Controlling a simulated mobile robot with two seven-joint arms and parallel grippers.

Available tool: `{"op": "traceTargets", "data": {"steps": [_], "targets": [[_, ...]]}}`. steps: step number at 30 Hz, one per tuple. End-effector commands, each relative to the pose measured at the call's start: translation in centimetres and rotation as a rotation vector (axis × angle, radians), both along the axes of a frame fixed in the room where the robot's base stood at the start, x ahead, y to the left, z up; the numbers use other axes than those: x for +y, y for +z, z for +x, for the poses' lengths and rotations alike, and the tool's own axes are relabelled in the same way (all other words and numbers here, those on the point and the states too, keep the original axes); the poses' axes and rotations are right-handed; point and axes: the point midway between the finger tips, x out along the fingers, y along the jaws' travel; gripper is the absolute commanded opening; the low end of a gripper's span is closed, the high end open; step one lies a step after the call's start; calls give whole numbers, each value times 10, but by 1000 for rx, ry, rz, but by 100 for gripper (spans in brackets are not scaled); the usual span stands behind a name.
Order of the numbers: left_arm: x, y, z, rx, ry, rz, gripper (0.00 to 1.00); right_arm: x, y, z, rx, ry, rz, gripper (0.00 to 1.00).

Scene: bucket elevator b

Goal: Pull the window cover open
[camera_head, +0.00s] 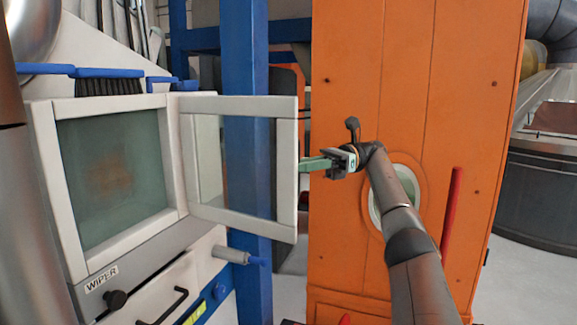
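The window cover (286,207) is a white frame with a clear pane. It stands swung out to the right of the white cabinet's window opening (45,170), joined at the opening's right side. The opening shows a greenish inside with a brown smudge. My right gripper (312,164) is at the outer right edge of the cover, with its green fingers pointing left. The fingertips end close to that edge; whether they touch it I cannot tell. The finger gap is not clear from this angle. My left gripper is not in view.
A blue post (245,60) stands behind the cover. A tall orange cabinet (465,100) with a round window and a red bar (452,213) stands behind my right arm. Blue-handled brushes (108,80) lie above the opening. A black knob (115,299) and a handle are below it.

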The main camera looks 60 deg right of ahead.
Motion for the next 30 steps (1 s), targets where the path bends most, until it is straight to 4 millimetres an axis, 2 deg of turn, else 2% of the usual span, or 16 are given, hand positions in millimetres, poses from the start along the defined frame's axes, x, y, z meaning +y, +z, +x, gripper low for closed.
{"op": "traceTargets", "data": {"steps": [10, 11, 18, 26, 30], "targets": [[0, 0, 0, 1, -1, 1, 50, 0, -1, 0, 4, -1, 1, 0], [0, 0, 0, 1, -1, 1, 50, 0, -1, 0, 4, -1, 1, 17], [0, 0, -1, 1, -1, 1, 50, 0, -1, 0, 2, 0, 0, 44], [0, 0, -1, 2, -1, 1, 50, 0, 0, 0, 1, 0, 0, 45], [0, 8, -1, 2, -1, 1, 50, 0, 11, 0, -1, 0, 0, 45]]}}
